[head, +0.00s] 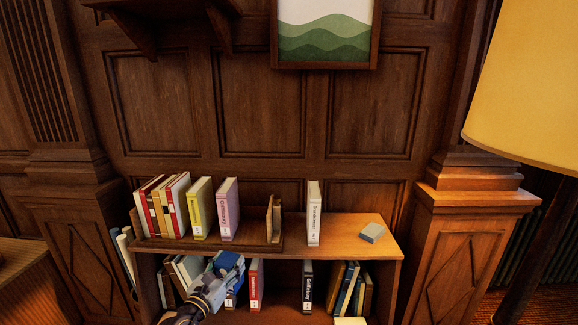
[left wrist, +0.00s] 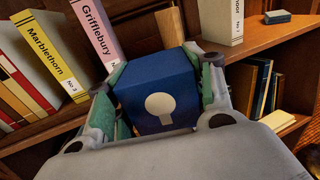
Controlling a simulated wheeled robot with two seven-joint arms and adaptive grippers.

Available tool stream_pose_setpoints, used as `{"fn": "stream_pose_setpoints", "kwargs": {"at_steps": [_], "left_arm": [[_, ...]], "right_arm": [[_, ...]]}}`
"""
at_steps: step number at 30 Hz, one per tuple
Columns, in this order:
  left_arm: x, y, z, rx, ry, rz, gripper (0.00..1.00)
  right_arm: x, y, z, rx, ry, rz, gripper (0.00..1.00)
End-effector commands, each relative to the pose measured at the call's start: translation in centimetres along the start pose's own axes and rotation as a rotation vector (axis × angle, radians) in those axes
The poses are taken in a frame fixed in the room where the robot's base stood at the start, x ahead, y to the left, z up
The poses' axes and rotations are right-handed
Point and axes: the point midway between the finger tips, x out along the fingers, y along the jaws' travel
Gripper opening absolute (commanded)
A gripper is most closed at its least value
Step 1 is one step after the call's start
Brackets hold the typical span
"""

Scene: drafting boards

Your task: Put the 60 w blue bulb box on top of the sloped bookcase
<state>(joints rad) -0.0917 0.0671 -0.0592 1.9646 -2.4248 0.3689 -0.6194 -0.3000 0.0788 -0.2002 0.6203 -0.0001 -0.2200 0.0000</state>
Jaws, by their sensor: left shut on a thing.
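The blue bulb box (left wrist: 152,78), dark blue with a pale bulb picture, is between the fingers of my left gripper (left wrist: 165,88). In the head view, my left gripper (head: 222,272) is shut on the box (head: 231,259) in front of the bookcase, near the height of its top edge. The bookcase top (head: 345,237) is a wooden board, with its right part mostly bare. The wattage on the box is not readable. My right gripper is not in view.
A wooden book rack (head: 205,243) with several books fills the left of the top. A white book (head: 313,215) stands upright near the middle. A small blue-grey block (head: 372,232) lies at the right. More books fill the shelf below. A lamp shade (head: 530,85) hangs at the right.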

Motion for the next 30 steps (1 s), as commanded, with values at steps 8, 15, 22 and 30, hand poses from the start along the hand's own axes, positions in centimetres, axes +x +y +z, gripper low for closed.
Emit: {"fn": "stream_pose_setpoints", "kwargs": {"at_steps": [8, 15, 22, 30], "left_arm": [[-2.5, -0.4, -3.0, -0.003, 0.002, 0.05, 0.25], [-4.9, -0.6, -5.4, -0.003, 0.003, 0.1, 0.25], [-7.3, -0.6, -7.6, -0.001, 0.003, 0.153, 0.25], [-10.6, -0.7, -10.2, -0.001, 0.003, 0.223, 0.25]], "right_arm": [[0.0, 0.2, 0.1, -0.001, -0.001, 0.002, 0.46], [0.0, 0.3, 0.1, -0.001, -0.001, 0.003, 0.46], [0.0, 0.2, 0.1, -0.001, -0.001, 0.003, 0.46], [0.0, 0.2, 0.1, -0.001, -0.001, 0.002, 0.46]]}}
